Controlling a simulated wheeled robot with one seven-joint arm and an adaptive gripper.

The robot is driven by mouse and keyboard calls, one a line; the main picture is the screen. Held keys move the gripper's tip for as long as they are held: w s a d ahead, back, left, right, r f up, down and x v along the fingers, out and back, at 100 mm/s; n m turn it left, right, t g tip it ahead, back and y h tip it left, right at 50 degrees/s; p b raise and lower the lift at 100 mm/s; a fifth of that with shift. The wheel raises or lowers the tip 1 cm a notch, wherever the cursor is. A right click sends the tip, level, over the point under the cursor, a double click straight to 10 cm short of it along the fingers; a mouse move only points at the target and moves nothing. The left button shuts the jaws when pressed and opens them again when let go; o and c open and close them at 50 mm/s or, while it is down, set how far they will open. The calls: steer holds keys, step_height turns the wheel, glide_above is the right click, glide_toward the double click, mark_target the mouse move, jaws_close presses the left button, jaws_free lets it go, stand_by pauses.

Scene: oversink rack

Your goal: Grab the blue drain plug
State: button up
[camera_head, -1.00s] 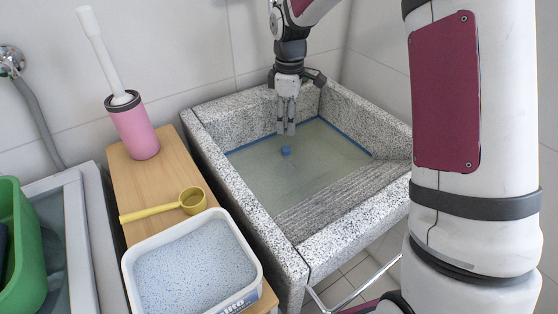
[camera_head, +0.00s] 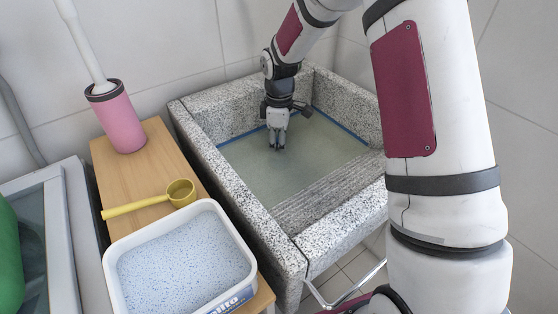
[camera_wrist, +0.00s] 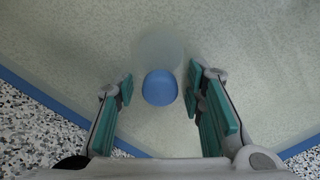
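The blue drain plug (camera_wrist: 160,88) shows in the wrist view as a round blue knob between my two finger pads. A paler round shape lies just beyond it. My gripper (camera_wrist: 162,100) is open around the knob, with a gap on both sides. In the head view my gripper (camera_head: 277,148) points down into the stone sink (camera_head: 222,178), low over its murky water (camera_head: 290,165). The plug is hidden behind the gripper in that view.
The sink's granite walls surround my gripper, and a ribbed washboard slope (camera_head: 330,190) fills its near right side. A wooden bench (camera_head: 155,172) at left holds a pink brush holder (camera_head: 120,122), a yellow scoop (camera_head: 150,203) and a white tub of powder (camera_head: 108,262).

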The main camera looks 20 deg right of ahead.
step_height(320, 180, down, 3)
steer(key=shift+r, duration=0.2)
steer(key=shift+c, duration=0.5)
jaws_close()
steer(key=shift+r, duration=0.1)
